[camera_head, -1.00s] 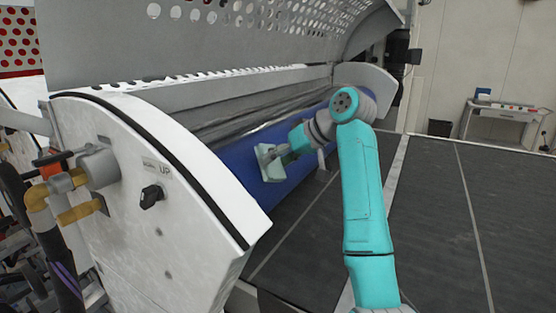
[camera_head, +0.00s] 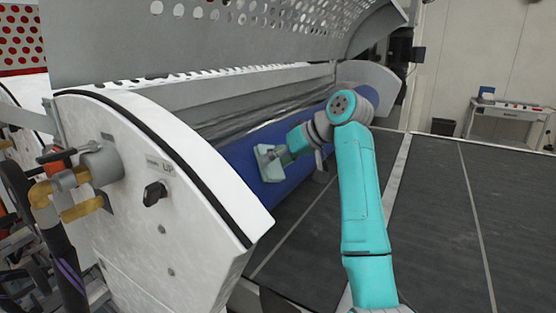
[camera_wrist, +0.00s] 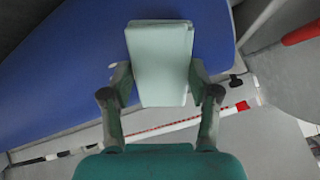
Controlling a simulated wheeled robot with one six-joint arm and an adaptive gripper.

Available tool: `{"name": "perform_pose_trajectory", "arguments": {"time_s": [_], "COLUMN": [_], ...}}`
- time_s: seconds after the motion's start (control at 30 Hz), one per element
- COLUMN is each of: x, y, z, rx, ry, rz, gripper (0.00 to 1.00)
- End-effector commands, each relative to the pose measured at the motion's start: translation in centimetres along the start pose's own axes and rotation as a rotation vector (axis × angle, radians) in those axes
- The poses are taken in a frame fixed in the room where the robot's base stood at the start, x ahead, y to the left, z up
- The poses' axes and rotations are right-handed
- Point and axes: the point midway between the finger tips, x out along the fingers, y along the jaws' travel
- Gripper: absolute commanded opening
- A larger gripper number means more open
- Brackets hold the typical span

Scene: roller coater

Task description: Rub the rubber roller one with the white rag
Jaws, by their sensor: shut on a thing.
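The rubber roller (camera_head: 240,157) is the long blue cylinder along the front of the machine; it also fills the upper part of the wrist view (camera_wrist: 70,75). The white rag (camera_wrist: 160,60) is a pale, folded rectangular pad. My gripper (camera_wrist: 160,95) is shut on the rag, one finger at each side. In the head view the rag (camera_head: 268,162) lies against or very close to the blue roller's face, near its left end; exact contact cannot be told. My gripper (camera_head: 283,155) is just right of the rag there, partly hidden behind it.
A white curved side panel (camera_head: 170,170) with a black knob (camera_head: 154,193) and pipes stands left of the roller. A perforated guard (camera_head: 210,45) rises above. The dark conveyor belt (camera_head: 430,210) lies to the right, clear. A small table (camera_head: 505,115) stands far back.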

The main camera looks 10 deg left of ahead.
Motion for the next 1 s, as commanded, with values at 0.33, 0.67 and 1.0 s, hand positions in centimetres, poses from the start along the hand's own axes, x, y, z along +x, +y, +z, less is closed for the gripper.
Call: {"name": "perform_pose_trajectory", "arguments": {"time_s": [0.33, 0.67, 1.0], "x": [0.5, 0.3, 0.2], "y": [0.1, 2.0, 3.4], "z": [0.0, -1.0, -1.6], "rx": [0.0, 0.002, 0.001], "ry": [0.0, 0.0, 0.0], "rz": [0.0, 0.0, -0.001], "gripper": [0.33, 0.33, 0.33]}}
